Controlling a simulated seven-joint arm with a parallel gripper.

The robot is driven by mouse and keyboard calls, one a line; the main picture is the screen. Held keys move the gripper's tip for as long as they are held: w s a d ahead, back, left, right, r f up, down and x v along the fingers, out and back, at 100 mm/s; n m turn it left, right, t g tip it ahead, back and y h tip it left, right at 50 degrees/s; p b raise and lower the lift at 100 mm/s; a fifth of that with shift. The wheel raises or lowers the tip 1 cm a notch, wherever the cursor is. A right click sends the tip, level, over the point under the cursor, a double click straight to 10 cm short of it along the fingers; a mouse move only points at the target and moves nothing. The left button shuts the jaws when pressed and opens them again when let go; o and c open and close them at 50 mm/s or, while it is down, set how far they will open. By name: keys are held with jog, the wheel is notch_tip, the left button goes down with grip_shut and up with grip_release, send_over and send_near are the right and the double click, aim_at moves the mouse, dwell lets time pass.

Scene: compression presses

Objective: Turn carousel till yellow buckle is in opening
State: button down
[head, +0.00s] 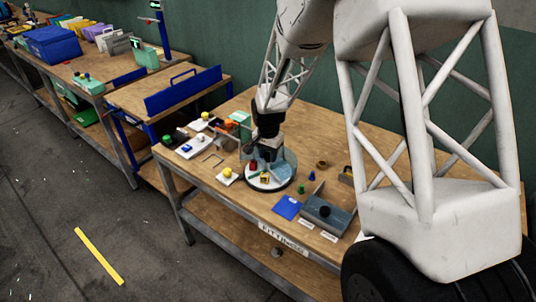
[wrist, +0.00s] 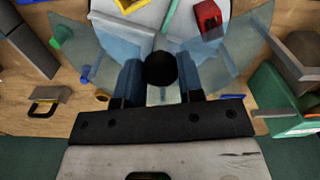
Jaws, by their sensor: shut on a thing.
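The carousel (head: 277,185) is a round pale turntable with a dark rim, standing on the bench behind a curved clear bluish guard (head: 288,163). In the wrist view the guard (wrist: 232,55) spreads to both sides of the knob. A round black knob (wrist: 160,68) stands at the carousel's centre. My gripper (wrist: 160,82) has a finger on each side of the knob and is shut on it. A yellow frame-shaped piece, seemingly the buckle (wrist: 130,5), lies on the disc, partly cut off at the top. A red piece (wrist: 209,19) lies on the disc to its right. The guard's opening is hard to place exactly.
A yellow-topped piece (head: 227,172) on a white plate stands left of the carousel. A blue plate (head: 287,207) and a grey box (head: 327,214) stand to its right, with small green and blue pegs (head: 306,183) nearby. Several small fixtures stand farther left.

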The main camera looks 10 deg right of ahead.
jog(key=shift+w+r+m, duration=0.1)
jog(key=shift+m, duration=2.3)
jog(key=c, duration=0.8)
grip_release()
jog(key=shift+o, duration=0.2)
jog(key=shift+r, duration=3.85)
